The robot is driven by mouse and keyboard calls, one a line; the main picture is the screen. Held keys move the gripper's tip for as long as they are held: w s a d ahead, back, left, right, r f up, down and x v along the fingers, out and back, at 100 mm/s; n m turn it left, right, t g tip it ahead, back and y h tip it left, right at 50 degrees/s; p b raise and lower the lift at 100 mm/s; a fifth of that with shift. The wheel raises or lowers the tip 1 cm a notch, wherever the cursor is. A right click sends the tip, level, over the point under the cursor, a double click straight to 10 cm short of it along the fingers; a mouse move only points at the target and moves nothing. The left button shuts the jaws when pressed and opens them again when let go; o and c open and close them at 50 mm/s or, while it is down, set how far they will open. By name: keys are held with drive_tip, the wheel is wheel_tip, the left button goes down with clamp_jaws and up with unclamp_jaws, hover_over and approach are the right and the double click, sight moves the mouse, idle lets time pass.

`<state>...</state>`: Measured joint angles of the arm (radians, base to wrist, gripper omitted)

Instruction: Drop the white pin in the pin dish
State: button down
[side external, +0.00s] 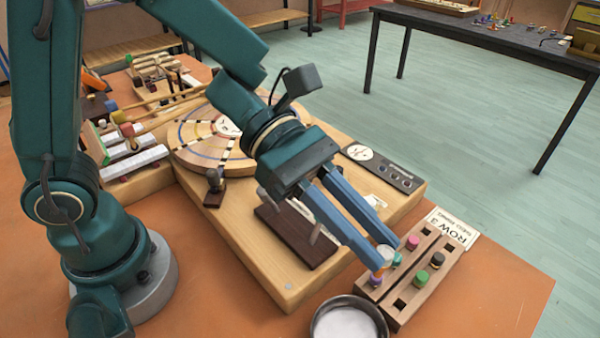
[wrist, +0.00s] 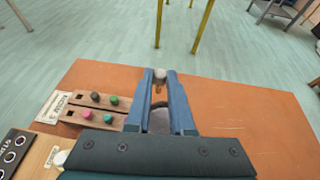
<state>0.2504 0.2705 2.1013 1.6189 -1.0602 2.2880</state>
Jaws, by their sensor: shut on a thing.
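My gripper (side external: 384,254) has long blue fingers pointing down toward the near end of the pin rack. It is shut on the white pin (side external: 386,251), whose pale top shows between the fingertips. In the wrist view the white pin (wrist: 160,75) also sits between the fingertips of my gripper (wrist: 161,78). The pin dish (side external: 350,317) is a round metal bowl with a pale inside, on the orange table just in front of the rack. In the wrist view part of the dish (wrist: 160,121) shows between the fingers; the rest is hidden.
The wooden pin rack (side external: 403,307) holds pink (side external: 413,242), green (side external: 421,277), black (side external: 437,259) and purple (side external: 377,279) pins and has empty square holes. A wooden board with a round disc (side external: 190,150) lies behind my gripper. The table right of the rack is clear.

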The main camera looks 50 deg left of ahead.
wheel_tip(320, 180, down, 8)
drive_tip(key=s+d+m+g, duration=0.1)
drive_tip(key=s+d, duration=0.1)
drive_tip(key=shift+s+r, duration=0.15)
drive_tip(key=shift+r, duration=0.1)
idle(0.3)
drive_tip(key=c, duration=0.7)
unclamp_jaws()
drive_tip(key=v, duration=0.5)
drive_tip(key=shift+a, duration=0.1)
